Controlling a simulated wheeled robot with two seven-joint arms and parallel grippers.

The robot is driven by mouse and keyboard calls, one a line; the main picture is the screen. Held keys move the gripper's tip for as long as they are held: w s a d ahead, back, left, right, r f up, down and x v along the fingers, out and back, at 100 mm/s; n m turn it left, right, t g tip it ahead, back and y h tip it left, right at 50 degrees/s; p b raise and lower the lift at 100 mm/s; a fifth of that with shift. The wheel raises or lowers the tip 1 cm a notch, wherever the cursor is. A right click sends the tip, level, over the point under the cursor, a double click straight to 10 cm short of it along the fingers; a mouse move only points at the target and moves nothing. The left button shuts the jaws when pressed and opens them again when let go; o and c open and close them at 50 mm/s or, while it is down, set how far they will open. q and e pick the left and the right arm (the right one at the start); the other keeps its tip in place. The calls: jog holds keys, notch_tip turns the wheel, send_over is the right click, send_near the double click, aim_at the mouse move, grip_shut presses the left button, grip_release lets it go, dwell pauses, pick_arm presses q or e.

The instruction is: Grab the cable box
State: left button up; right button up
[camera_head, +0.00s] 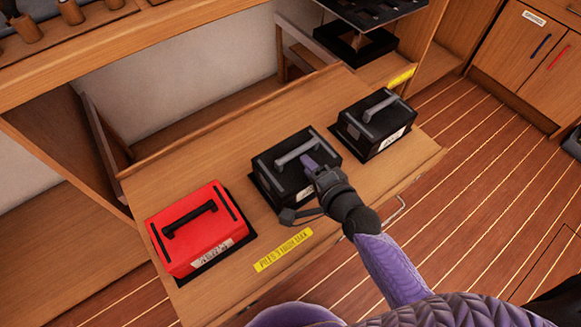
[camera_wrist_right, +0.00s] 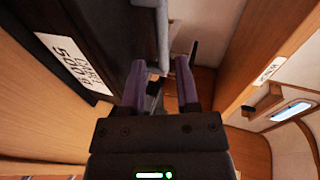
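Three lidded boxes with top handles stand in a row on a wooden shelf board (camera_head: 150,185): a red box (camera_head: 200,232), a middle black box (camera_head: 290,178) with a grey handle, and a right black box (camera_head: 378,123). I cannot tell by its label which is the cable box. My right gripper (camera_head: 312,168) is at the near right end of the middle box's handle. In the right wrist view its purple fingers (camera_wrist_right: 160,78) are apart, with the grey handle (camera_wrist_right: 163,35) just beyond the gap. A white label (camera_wrist_right: 75,62) shows on the dark box. My left gripper is not in view.
A yellow label strip (camera_head: 283,250) lies on the board's front edge. A black stand (camera_head: 358,45) is behind the boxes. Wooden cabinets (camera_head: 530,50) are at the right.

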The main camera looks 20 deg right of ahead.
aim_at(301, 164)
jog(key=b+x, duration=0.1)
jog(key=x, duration=0.1)
jog(key=b+x, duration=0.1)
jog(key=x, duration=0.1)
jog(key=shift+w+d+f, duration=0.15)
jog(key=shift+w, duration=0.3)
grip_shut()
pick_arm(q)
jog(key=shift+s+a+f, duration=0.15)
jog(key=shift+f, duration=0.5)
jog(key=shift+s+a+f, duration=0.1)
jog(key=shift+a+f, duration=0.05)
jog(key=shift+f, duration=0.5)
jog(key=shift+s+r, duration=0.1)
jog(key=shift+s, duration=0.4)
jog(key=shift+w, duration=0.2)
